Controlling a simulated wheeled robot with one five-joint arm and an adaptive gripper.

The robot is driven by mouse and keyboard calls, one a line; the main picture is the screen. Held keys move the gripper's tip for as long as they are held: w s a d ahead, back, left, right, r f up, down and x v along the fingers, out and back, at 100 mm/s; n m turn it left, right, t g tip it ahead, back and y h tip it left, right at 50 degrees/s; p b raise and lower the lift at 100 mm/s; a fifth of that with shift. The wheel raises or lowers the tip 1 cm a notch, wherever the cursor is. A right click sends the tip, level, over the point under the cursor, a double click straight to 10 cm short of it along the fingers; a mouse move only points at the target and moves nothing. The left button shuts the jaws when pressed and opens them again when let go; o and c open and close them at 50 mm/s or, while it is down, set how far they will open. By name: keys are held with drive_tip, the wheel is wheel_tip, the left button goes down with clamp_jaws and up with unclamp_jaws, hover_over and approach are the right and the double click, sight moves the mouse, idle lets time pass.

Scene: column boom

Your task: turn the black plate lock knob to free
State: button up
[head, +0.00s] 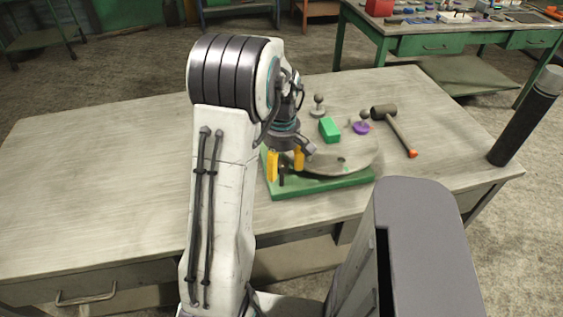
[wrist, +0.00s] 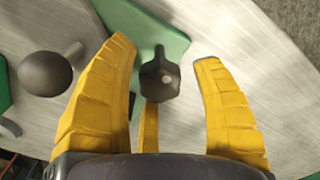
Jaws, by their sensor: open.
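The black plate lock knob (wrist: 160,77) shows in the wrist view, lobed, with a short stub pointing up the picture. My gripper (wrist: 163,54) is open, its yellow fingers apart on either side of the knob with visible gaps. A third yellow finger part (wrist: 149,128) shows below the knob. In the head view my gripper (head: 286,163) hangs over the left part of the grey round plate (head: 345,168) on its green base (head: 330,187). A small dark upright part (head: 282,178) shows by the fingers there. Whether the knob is locked or free I cannot tell.
A dark ball-shaped knob (wrist: 45,73) stands left of the fingers in the wrist view. A black post (head: 522,120) stands right. The table's left side is clear.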

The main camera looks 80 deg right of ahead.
wheel_tip(320, 180, up, 12)
idle(0.6)
idle(0.8)
